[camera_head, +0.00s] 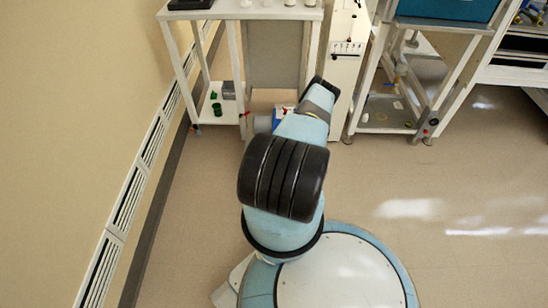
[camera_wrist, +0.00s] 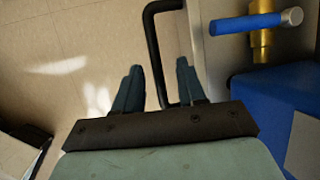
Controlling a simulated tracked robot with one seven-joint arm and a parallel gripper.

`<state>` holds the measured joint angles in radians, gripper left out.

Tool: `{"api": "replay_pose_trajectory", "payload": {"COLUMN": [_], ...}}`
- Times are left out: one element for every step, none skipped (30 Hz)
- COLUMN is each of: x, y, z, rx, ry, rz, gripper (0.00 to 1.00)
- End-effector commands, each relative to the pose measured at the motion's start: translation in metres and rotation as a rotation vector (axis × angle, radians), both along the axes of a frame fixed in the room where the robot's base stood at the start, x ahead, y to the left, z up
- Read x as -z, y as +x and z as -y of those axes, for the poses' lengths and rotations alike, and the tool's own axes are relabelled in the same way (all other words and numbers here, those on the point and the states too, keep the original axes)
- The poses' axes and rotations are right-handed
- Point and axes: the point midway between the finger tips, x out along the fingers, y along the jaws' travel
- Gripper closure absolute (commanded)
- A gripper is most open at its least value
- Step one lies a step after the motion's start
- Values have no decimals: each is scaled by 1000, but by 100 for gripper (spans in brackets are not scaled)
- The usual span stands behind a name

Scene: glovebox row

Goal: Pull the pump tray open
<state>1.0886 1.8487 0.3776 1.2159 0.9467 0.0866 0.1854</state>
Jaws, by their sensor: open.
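In the wrist view my gripper (camera_wrist: 159,66) is open, with its two dark fingers on either side of a black bar handle (camera_wrist: 152,50). The bar runs between the fingers, and its lower end passes behind the right finger. I cannot tell whether either finger touches it. The handle joins a pale edge (camera_wrist: 203,50), which looks like the tray front. Beyond it is a blue pump body (camera_wrist: 262,105) with a blue lever (camera_wrist: 245,23) and a brass fitting (camera_wrist: 261,45). In the head view the blue pump (camera_head: 283,114) shows low under the bench; my arm hides the gripper and handle.
In the head view a white bench frame (camera_head: 181,70) stands near the left wall, with small green items (camera_head: 217,109) on its low shelf. A white cabinet (camera_head: 345,70) and another frame (camera_head: 373,80) stand to the right. Open floor (camera_head: 440,190) lies at the right.

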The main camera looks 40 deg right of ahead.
Motion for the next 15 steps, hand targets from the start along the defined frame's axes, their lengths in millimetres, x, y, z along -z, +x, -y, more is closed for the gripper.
{"api": "replay_pose_trajectory", "payload": {"x": [-8, -13, -20, -26, -31, -38, -44, -49, -56, -62, -67, -73, -78, -82, -87], "y": [-3, -5, -8, -11, -13, -16, -19, -21, -24, -26, -28, -31, -33, -35, -38], "z": [3, 3, 5, 6, 6, 7, 8, 9, 10, 11, 12, 12, 14, 14, 14], "rx": [1, 1, 3, 3, 3, 2, 2, 2, 2, 2, 1, 0, 1, 1, 1], "ry": [0, 1, 1, 1, 1, 2, 1, 1, 2, 2, 0, 1, 0, 1, 1], "rz": [2, 2, 1, 2, 2, 2, 1, 1, 2, 2, 1, 1, 1, 1, 1], "gripper": [60, 60, 60, 60, 60, 60, 60, 60, 60, 60, 60, 60, 60, 60, 60]}}
